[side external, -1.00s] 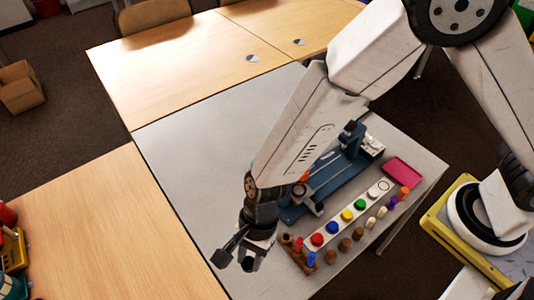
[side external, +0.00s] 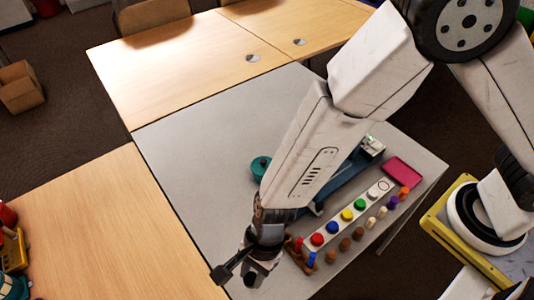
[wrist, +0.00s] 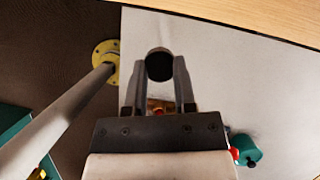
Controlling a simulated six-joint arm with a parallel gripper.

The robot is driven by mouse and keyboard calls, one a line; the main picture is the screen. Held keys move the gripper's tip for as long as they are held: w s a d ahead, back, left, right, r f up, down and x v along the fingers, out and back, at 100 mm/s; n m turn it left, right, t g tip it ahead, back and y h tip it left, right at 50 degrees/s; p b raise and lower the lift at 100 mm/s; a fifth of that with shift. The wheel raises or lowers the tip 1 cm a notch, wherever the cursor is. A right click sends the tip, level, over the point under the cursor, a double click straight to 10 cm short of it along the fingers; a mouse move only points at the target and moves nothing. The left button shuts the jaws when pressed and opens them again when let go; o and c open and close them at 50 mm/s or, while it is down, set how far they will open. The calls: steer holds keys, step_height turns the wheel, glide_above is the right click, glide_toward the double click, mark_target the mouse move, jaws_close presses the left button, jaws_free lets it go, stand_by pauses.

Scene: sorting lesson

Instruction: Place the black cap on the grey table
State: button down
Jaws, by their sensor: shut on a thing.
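The black cap (wrist: 159,65) shows as a dark rounded shape between my fingertips in the wrist view. My gripper (wrist: 160,76) is shut on it. In the side view my gripper (side external: 256,279) points down over the near left part of the grey table (side external: 195,140). The cap cannot be made out clearly there against the dark fingers. I cannot tell how far it is above the table.
A white strip (side external: 319,253) with several coloured caps and wooden pegs beside it lies right of my gripper. A teal round object (side external: 261,168) stands behind it. A blue device (side external: 347,172) is partly hidden by my arm. A magenta tray (side external: 403,172) lies far right. The table's left area is clear.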

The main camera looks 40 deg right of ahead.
glide_toward(196, 291)
steer(key=s+r, duration=0.2)
steer(key=s, duration=0.2)
steer(key=w+f, duration=0.1)
steer(key=f, duration=0.1)
steer(key=w+a+f, duration=0.1)
steer(key=shift+w+a+f, duration=0.15)
steer(key=shift+a+f, duration=0.05)
steer(key=shift+f, duration=0.2)
steer(key=shift+w+a+f, duration=0.25)
steer(key=shift+a+f, duration=0.05)
steer(key=shift+w+a+f, duration=0.25)
steer(key=shift+f, duration=1.6)
steer(key=shift+f, duration=0.2)
steer(key=shift+c, duration=2)
jaws_free()
